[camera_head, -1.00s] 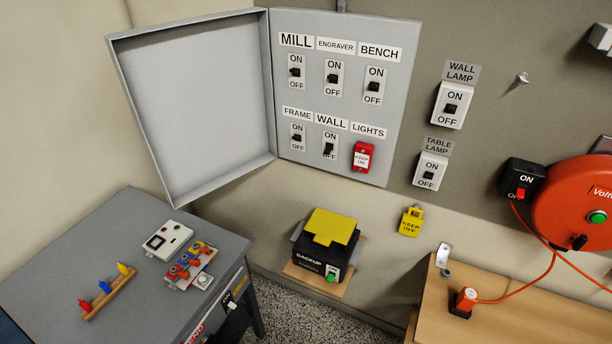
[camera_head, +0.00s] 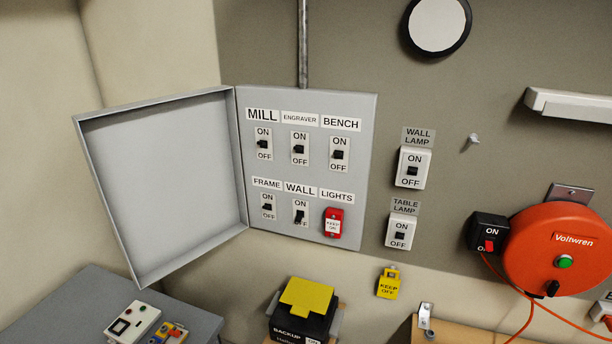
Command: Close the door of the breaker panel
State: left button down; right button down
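The breaker panel (camera_head: 276,185) is a grey box on the wall, left of the picture's middle. It has two rows of labelled switches. One of them, under LIGHTS, has a red KEEP ON cover (camera_head: 333,222). The panel door (camera_head: 165,185) stands wide open, hinged at the panel's left edge and swung out to the left, its hollow inner side facing me. Neither of my grippers is in view.
A grey cabinet (camera_head: 75,311) stands below the door at the lower left. A black box with a yellow top (camera_head: 307,296) is below the panel. Wall switches (camera_head: 412,170) and a red cable reel (camera_head: 555,250) are to the right. The space before the panel looks clear.

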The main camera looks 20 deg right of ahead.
aim_at(166, 171)
jog(key=u, duration=0.45)
jog(key=i, duration=0.75)
jog(key=z, duration=0.4)
